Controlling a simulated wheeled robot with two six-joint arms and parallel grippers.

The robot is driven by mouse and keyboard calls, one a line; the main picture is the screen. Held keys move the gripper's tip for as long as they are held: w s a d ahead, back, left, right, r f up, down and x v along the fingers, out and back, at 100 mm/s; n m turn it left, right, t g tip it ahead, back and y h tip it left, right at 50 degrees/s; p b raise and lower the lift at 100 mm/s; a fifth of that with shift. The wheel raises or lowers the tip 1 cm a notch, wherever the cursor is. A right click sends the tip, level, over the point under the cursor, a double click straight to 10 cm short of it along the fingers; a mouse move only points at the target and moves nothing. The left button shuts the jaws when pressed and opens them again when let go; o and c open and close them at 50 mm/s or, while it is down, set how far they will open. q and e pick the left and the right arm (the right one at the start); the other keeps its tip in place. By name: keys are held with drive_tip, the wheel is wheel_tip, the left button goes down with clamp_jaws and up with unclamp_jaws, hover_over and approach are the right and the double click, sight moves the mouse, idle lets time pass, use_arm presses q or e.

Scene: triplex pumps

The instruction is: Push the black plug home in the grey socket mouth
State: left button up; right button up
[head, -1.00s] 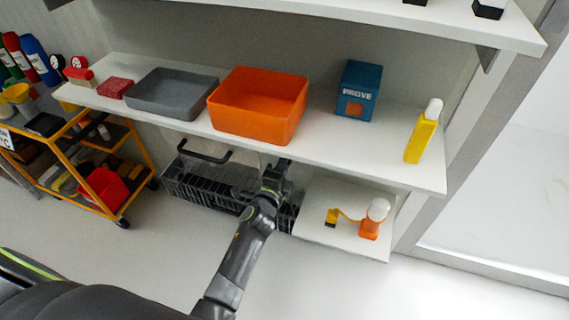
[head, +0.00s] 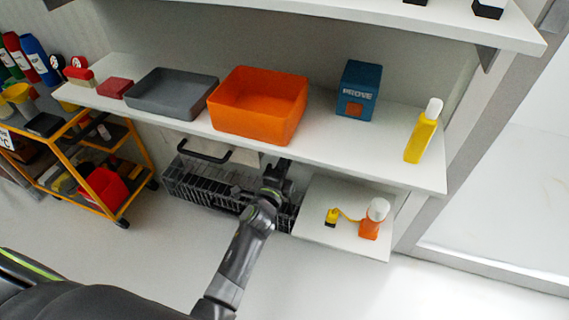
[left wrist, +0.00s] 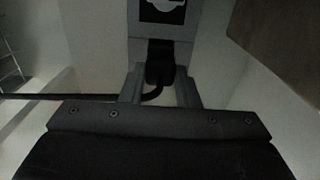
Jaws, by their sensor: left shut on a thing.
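In the left wrist view, my left gripper (left wrist: 160,88) is shut on the black plug (left wrist: 160,66), which sits between its two grey fingers. A black cable runs from the plug off to the left. The front of the plug meets the lower part of the grey socket (left wrist: 137,48), a pale grey block with a black, white-marked panel above. How deep the plug sits in the mouth cannot be told. In the head view, my left gripper (head: 279,168) is under the front edge of the long shelf; plug and socket are hidden there. My right gripper is not in view.
The white shelf (head: 340,145) overhangs my left gripper and bears an orange bin (head: 258,128), a grey tray (head: 170,105) and a blue box (head: 359,92). A black rack (head: 205,190) is left of the gripper. A low white shelf (head: 320,232) with an orange bottle (head: 370,226) is right.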

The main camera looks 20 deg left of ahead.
use_arm(q)
drive_tip(key=shift+w+b, duration=0.5)
drive_tip(key=shift+w, duration=0.9)
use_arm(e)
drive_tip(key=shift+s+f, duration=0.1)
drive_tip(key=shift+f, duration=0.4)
use_arm(q)
drive_tip(key=o, duration=1)
drive_tip(key=shift+o, duration=0.2)
